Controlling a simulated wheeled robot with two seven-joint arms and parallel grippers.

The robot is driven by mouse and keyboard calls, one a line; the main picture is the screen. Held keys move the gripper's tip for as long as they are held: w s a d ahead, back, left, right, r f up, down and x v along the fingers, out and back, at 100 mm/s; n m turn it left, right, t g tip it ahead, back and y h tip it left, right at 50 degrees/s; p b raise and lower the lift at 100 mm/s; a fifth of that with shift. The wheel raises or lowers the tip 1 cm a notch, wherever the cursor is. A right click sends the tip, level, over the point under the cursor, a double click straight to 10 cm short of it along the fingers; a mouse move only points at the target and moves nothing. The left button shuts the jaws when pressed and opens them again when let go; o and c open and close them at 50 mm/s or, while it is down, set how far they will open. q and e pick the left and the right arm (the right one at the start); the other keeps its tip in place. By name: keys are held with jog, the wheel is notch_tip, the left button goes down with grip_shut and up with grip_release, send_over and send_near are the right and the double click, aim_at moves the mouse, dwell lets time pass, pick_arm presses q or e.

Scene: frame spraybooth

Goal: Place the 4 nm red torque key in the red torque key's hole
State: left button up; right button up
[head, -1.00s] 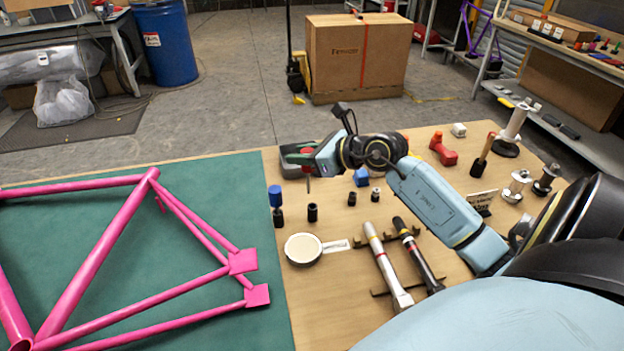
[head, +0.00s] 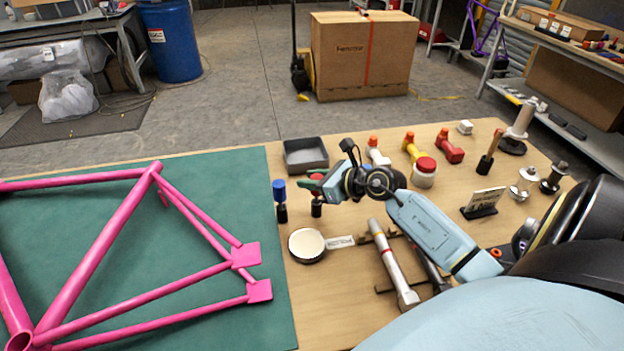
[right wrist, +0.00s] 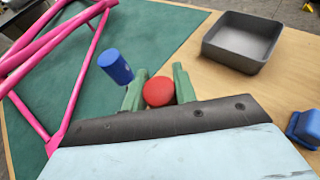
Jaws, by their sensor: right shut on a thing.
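The red torque key (head: 316,177) is held between the green fingers of my right gripper (head: 313,185). In the right wrist view its round red top (right wrist: 158,91) shows between the two fingertips (right wrist: 156,90). The red key's black cylindrical holder (head: 316,209) stands directly below the gripper in the head view. The key's shank is hidden, so I cannot tell how deep it sits in the hole. The blue torque key (head: 279,190) stands upright in its own black holder (head: 282,214) to the left. My left gripper is not in view.
A grey tray (head: 306,153) lies behind the gripper. A round white-topped dish (head: 307,244) and a torque wrench (head: 394,268) are in front. The pink frame (head: 95,255) rests on the green mat at left. Several coloured tools stand behind my right arm.

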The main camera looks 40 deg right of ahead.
jog(key=shift+f, duration=0.15)
jog(key=o, duration=1)
jog(key=shift+s+d+r, duration=0.1)
jog(key=shift+s+r, duration=0.1)
jog(key=shift+r, duration=0.05)
jog(key=v, duration=1.1)
jog(key=shift+s+r, duration=0.1)
jog(key=shift+s, duration=0.15)
